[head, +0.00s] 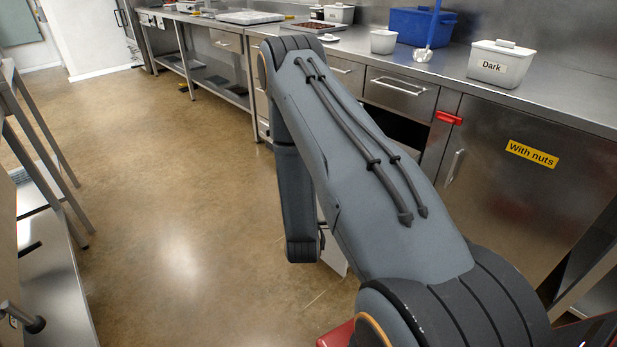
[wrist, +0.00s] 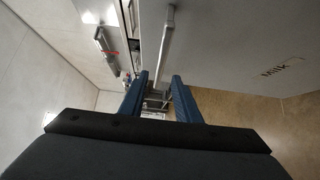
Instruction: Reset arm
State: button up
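My arm reaches forward across the middle of the head view and bends down at its far end. My gripper is not visible there. In the wrist view, the two blue fingers of my gripper (wrist: 160,98) stand apart with a clear gap. Nothing is held between them; only distant metal framework shows through the gap. A grey cabinet front marked "Milk" (wrist: 282,68) and a long bar handle (wrist: 166,45) show beyond the fingers. I cannot tell how far they are from the fingertips.
A steel counter (head: 570,103) runs along the right. It bears a lidded white "Dark" tub (head: 498,68), a blue bin (head: 408,26), a white container (head: 383,42) and a brown-filled tray (head: 302,27). A "With nuts" door (head: 490,185) is below. Floor (head: 170,190) at left is clear.

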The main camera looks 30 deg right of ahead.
jog(key=shift+s+a, duration=0.2)
jog(key=shift+s, duration=0.25)
jog(key=shift+w+r, duration=0.1)
jog(key=s+a+r+m+g+y+p, duration=0.3)
jog(key=a+r+m+g+y+p, duration=0.35)
jog(key=a+r, duration=0.55)
jog(key=s+a+r+m+g+y+p, duration=0.1)
jog(key=s+a+r+g, duration=0.1)
jog(key=s, duration=0.6)
jog(key=s+a+r+m+g+p, duration=0.2)
jog(key=s+r+g, duration=0.2)
jog(key=s+r, duration=0.3)
jog(key=s+a+r+m+g+y+p, duration=0.1)
jog(key=s+r, duration=0.4)
jog(key=s, duration=0.6)
jog(key=shift+s+a+r+m+g+y+p, duration=0.25)
jog(key=shift+a+m+g+y+p, duration=0.15)
jog(key=shift+m+g, duration=0.45)
jog(key=shift+o, duration=0.2)
jog(key=shift+a, duration=0.1)
